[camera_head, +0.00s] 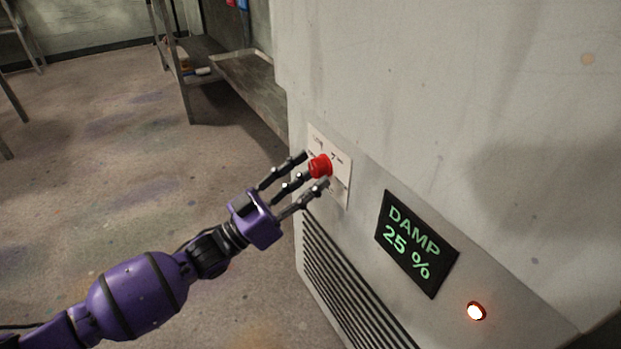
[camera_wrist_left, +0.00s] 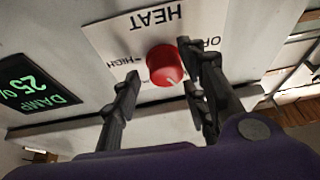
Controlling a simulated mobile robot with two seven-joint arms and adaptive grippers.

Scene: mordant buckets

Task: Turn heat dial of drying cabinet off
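The heat dial is a red round knob (camera_head: 320,165) on a white plate (camera_head: 340,190) on the grey front of the drying cabinet (camera_head: 440,90). In the left wrist view the red knob (camera_wrist_left: 165,65) stands under the upside-down word HEAT, with HIGH to its left and a partly hidden OFF label to its right. My left gripper (camera_head: 307,172) is at the dial with its fingers spread. In the wrist view its fingers (camera_wrist_left: 160,88) are apart on either side of the knob; the right-hand ones look close to it, and contact is unclear. My right gripper does not show.
A dark display (camera_head: 416,243) reading DAMP 25 % and a glowing round lamp (camera_head: 477,311) are to the right of the dial. A slatted vent (camera_head: 345,285) is below. A metal shelf or bench (camera_head: 250,85) stands behind; the floor at left is open.

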